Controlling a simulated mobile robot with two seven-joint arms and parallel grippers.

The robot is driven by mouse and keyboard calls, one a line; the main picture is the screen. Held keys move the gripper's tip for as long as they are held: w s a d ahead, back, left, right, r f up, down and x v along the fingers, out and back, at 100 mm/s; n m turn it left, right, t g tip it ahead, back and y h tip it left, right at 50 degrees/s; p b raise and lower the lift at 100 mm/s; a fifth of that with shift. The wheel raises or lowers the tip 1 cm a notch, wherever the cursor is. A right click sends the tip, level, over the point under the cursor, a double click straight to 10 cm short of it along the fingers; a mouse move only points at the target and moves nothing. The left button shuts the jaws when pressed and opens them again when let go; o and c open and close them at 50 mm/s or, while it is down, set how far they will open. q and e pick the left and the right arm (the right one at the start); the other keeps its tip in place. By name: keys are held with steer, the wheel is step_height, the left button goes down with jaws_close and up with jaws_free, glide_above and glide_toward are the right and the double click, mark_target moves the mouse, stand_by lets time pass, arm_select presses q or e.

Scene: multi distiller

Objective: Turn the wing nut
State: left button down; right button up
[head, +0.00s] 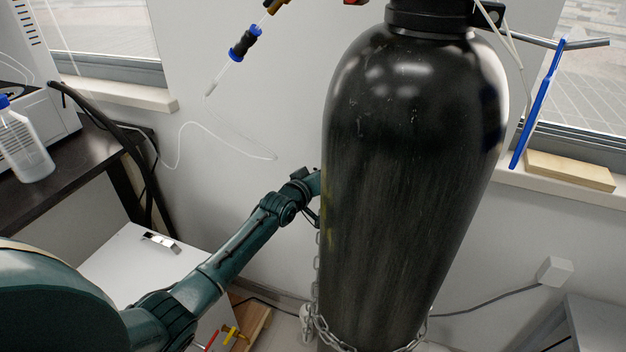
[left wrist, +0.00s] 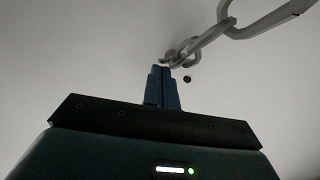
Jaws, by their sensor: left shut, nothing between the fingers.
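My left gripper (left wrist: 162,72) is shut and empty in the left wrist view. Its blue fingertips are together, just below a small chain link at the white wall. A small dark round spot (left wrist: 187,79) shows on the wall right of the fingertips. In the head view my left arm reaches to the left side of a large black gas cylinder (head: 405,180), and the gripper is hidden behind it. I cannot make out the wing nut in either view. My right gripper is not in view.
A metal chain (left wrist: 225,22) runs from the fingertips to the upper right, and also hangs beside the cylinder (head: 317,265). A dark table (head: 65,175) with a plastic bottle (head: 22,145) stands at the left. A white cabinet (head: 125,265) is below the arm.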

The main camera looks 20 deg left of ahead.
arm_select(q)
steer(key=shift+m, duration=0.3)
steer(key=shift+d+y+p, duration=0.15)
steer(key=shift+y+p, duration=0.15)
steer(key=shift+p, duration=0.2)
steer(key=shift+m, duration=0.3)
steer(key=shift+d, duration=0.1)
steer(key=shift+d+f+p, duration=0.1)
steer(key=shift+d+p, duration=0.15)
steer(key=shift+p, duration=0.5)
stand_by(0.8)
stand_by(0.7)
